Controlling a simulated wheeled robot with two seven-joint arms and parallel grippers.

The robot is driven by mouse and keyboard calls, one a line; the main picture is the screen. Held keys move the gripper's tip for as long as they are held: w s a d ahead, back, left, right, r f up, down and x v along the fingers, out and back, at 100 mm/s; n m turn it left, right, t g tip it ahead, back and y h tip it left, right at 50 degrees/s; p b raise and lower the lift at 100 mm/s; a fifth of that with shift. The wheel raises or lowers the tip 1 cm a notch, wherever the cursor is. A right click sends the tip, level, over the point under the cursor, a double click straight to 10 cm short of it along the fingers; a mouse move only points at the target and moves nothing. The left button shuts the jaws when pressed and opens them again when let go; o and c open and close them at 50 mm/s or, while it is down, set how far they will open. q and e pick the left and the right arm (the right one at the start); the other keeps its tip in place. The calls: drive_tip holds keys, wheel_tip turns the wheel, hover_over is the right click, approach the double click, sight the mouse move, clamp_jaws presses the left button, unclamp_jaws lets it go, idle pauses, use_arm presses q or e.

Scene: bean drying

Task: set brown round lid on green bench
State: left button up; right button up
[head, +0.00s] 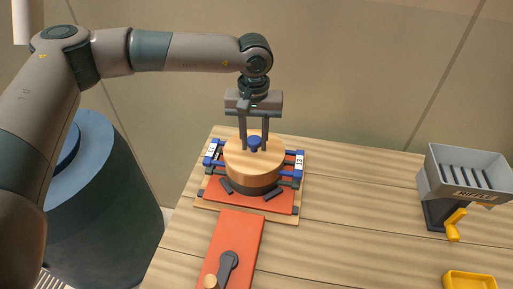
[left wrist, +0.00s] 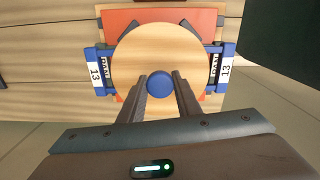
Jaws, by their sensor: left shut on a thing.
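The round lid (head: 245,165) is light brown wood with a blue knob (head: 254,142) at its middle. It sits level over a dark round vessel (head: 254,187) in a clamp stand; I cannot tell whether it touches the vessel. My left gripper (head: 254,149) points down from above, its two fingers shut on the knob. In the left wrist view the lid (left wrist: 140,50) shows from above, with the knob (left wrist: 160,82) between the fingertips (left wrist: 162,86). No green bench shows in either view. My right gripper is not in view.
The stand has a red base (head: 215,197) and blue side clamps (head: 299,162) marked 13. In front lies a red plate (head: 243,225) with a dark crank. A grey hopper (head: 466,170) with a yellow handle and a yellow tray (head: 470,281) stand right. The wooden tabletop (head: 350,215) between is clear.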

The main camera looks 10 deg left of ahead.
sight(254, 139)
use_arm(q)
drive_tip(key=shift+r, duration=0.1)
drive_tip(key=shift+r+p, duration=0.3)
drive_tip(key=shift+r, duration=1.6)
drive_tip(key=s+a+m, duration=0.1)
drive_tip(key=s+a, duration=0.7)
drive_tip(key=s, duration=0.1)
drive_tip(key=shift+s+r+m+b, duration=0.3)
drive_tip(key=shift+s+b, duration=0.05)
drive_tip(key=shift+b, duration=0.1)
